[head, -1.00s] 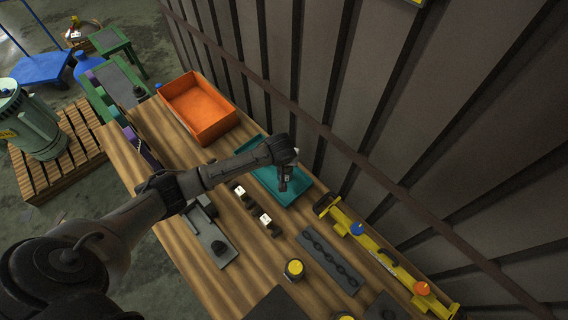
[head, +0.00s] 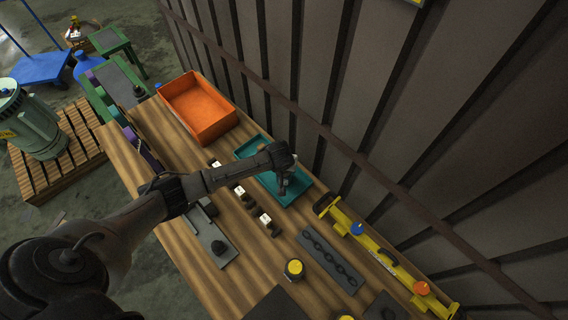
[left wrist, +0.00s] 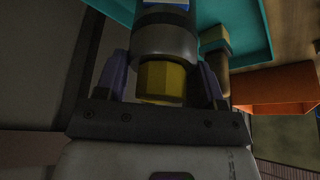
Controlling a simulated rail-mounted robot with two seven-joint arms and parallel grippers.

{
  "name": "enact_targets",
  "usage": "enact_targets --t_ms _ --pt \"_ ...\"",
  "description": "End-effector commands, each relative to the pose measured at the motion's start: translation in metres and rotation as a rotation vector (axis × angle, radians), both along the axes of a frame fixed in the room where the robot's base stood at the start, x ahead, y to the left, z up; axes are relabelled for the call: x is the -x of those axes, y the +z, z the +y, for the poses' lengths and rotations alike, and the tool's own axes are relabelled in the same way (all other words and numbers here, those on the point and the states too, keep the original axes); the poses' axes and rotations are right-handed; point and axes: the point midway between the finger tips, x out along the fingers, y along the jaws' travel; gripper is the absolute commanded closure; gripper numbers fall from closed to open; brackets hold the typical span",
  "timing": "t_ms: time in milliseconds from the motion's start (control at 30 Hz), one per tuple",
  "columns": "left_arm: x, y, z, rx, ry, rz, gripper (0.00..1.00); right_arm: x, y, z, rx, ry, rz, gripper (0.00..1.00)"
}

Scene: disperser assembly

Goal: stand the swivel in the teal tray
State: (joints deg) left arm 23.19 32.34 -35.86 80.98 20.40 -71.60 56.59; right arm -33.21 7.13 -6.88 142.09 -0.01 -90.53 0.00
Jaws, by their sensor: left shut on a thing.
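My left gripper (head: 283,186) is over the teal tray (head: 299,199) on the bench. In the left wrist view its two fingers (left wrist: 165,72) are shut around the swivel, a grey cylinder with a brass-yellow hex end (left wrist: 161,80). The hex end faces the wrist camera; the far end is cut off by the picture's top edge. The teal tray (left wrist: 255,25) shows behind it. My forearm and wrist hide part of the tray and most of the swivel in the head view. I cannot tell whether the swivel touches the tray floor. My right gripper is not in view.
A brass-ended cylinder (left wrist: 214,48) stands close beside the swivel in the left wrist view. An orange bin (head: 207,116) is at the tray's far side. Small white-topped blocks (head: 264,218), a dark chain strip (head: 330,257) and a yellow bar (head: 382,263) lie nearer. A ribbed wall rises at right.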

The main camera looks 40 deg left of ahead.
Motion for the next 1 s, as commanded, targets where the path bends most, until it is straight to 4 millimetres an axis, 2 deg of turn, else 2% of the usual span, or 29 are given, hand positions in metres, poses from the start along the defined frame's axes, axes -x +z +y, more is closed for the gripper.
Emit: enact_targets --t_ms 33,67,300,667,767,1000 --pt "-0.001 0.000 0.000 0.001 0.000 -0.003 1.00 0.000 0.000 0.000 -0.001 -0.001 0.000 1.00" --pt "0.000 -0.002 0.000 0.000 0.000 0.001 0.37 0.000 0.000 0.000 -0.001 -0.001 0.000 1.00" --pt "0.000 -0.002 0.000 0.000 0.000 0.001 0.14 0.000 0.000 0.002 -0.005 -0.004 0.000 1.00" --pt "0.001 0.004 0.000 0.000 0.000 0.001 0.12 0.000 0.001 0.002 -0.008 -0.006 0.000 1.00" --pt "0.005 0.016 -0.003 0.000 -0.001 0.000 0.12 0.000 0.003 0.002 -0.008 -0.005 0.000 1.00" --pt "0.020 0.057 -0.011 0.001 -0.001 -0.002 0.12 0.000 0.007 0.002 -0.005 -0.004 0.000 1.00"
